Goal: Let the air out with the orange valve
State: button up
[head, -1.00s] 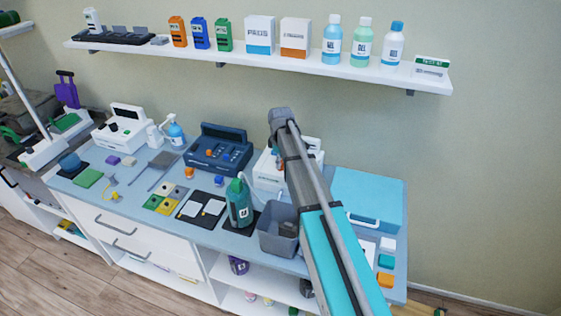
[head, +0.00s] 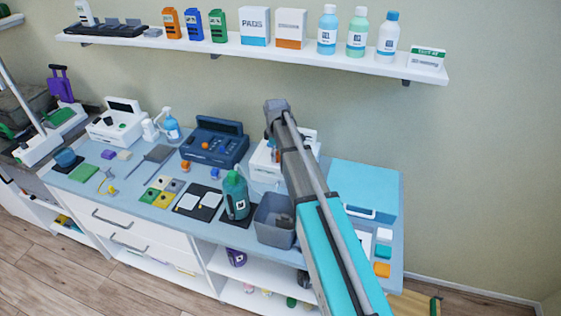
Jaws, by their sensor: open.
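A small orange piece (head: 185,165) stands on the blue-grey counter (head: 130,183), in front of the dark blue device (head: 214,143). It may be the orange valve, but it is too small to tell. A small blue piece (head: 215,173) stands to its right. The dark blue device has a small orange knob on its face. An orange block (head: 382,270) lies at the counter's right front. My arm reaches over the counter from the lower right and partly covers a white device (head: 268,155) behind it. My gripper is not visible in this view.
A green bottle (head: 235,197) and a grey bin (head: 273,222) stand at the counter's front middle. A turquoise case (head: 362,187) lies at the right. A wall shelf (head: 270,52) with bottles and boxes hangs above. The left end holds a white device (head: 115,125).

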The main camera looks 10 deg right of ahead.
aim_at(277, 153)
jog(key=shift+m, duration=0.4)
jog(key=m, duration=1)
jog(key=shift+s+m, duration=0.1)
jog(key=shift+m, duration=0.3)
jog(key=m, duration=0.4)
notch_tip(277, 153, up, 12)
jog(key=p, duration=1.2)
jog(key=s+f+n+b, duration=0.1)
jog(key=s+f+b, duration=0.3)
jog(key=s, duration=0.9)
jog(key=s+f+n+b, duration=0.2)
jog(key=s+f+b, duration=0.2)
jog(key=s, duration=0.9)
jog(key=shift+d+f, duration=0.25)
jog(key=shift+s, duration=0.1)
dwell(0.7)
